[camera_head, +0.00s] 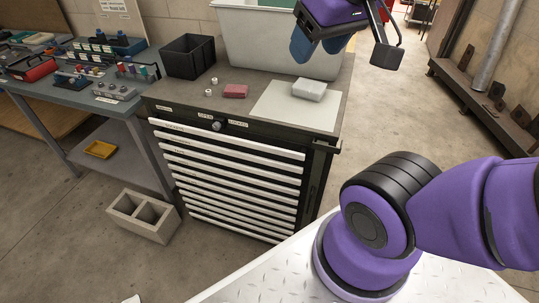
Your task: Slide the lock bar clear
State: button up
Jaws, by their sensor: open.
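A dark drawer cabinet (324,170) with several white-fronted drawers stands ahead of my base. On its top front rail a round dark knob (217,125) sits between small labels that seem to read OPEN and LOCKED. A dark upright strip with a small bracket (328,146) runs down the right front edge; I cannot tell whether the knob or this strip belongs to the lock bar. My gripper (347,50) is open and appears empty, at the top of the view, right of and well away from the knob.
On the cabinet top are a black bin (188,56), a grey tub (278,38), a red block (236,91), a white block (309,89) and a pale mat (290,110). A concrete block (143,217) stands on the floor at left, near a cluttered workbench (92,95).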

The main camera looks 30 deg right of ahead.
aim_at(319, 156)
jog(key=z, duration=0.85)
